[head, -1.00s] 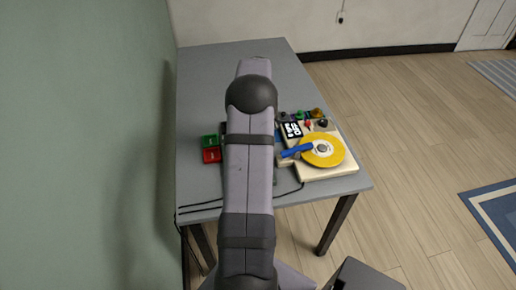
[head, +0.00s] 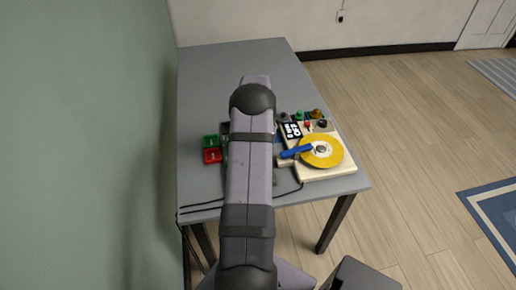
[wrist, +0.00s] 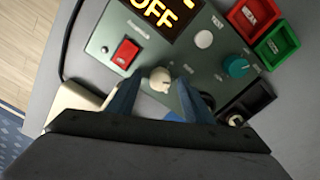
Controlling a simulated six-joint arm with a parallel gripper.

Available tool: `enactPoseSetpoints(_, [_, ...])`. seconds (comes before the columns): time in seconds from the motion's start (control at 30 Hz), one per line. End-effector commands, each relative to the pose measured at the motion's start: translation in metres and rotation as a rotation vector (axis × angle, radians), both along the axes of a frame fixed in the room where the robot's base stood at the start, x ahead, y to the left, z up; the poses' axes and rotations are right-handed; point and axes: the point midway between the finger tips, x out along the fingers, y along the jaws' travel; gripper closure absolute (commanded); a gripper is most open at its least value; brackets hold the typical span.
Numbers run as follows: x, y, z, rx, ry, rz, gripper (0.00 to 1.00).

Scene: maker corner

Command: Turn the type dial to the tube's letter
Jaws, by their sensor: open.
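A grey-green panel (wrist: 185,60) fills the middle of the wrist view, with a lit display (wrist: 158,12) reading OFF. A cream knob (wrist: 160,79) on it shows between the fingertips of my gripper (wrist: 160,100). My gripper is open; I cannot tell whether its fingers touch the knob. A teal knob (wrist: 236,66) sits to the right. The knobs' small labels are unreadable, so I cannot tell which is the type dial. I cannot make out the tube or its letter. In the head view my arm hides the gripper and most of this panel.
The panel also has a red switch (wrist: 125,51) and a round white button (wrist: 204,39). Red (wrist: 255,15) and green (wrist: 277,46) bins and a black tray (wrist: 248,104) stand beside it. A device with a yellow disc (head: 334,153) is to the right. The table's far part is clear.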

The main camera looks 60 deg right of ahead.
Motion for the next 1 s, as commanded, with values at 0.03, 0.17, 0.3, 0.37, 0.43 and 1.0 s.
enactPoseSetpoints(0.03, [0.0001, -0.0001, -0.0002, 0.000, 0.000, 0.000, 0.54])
enactPoseSetpoints(0.17, [0.0000, -0.0002, -0.0001, 0.000, 0.000, 0.000, 0.54])
enactPoseSetpoints(0.3, [0.0001, -0.0001, 0.0000, 0.000, 0.000, 0.000, 0.85])
enactPoseSetpoints(0.37, [0.0001, -0.0001, 0.0001, 0.000, 0.000, 0.000, 0.95])
enactPoseSetpoints(0.43, [0.0001, -0.0001, 0.0001, 0.000, 0.000, 0.000, 0.95])
enactPoseSetpoints(1.0, [0.0003, -0.0006, -0.0003, -0.001, -0.001, 0.192, 0.95])
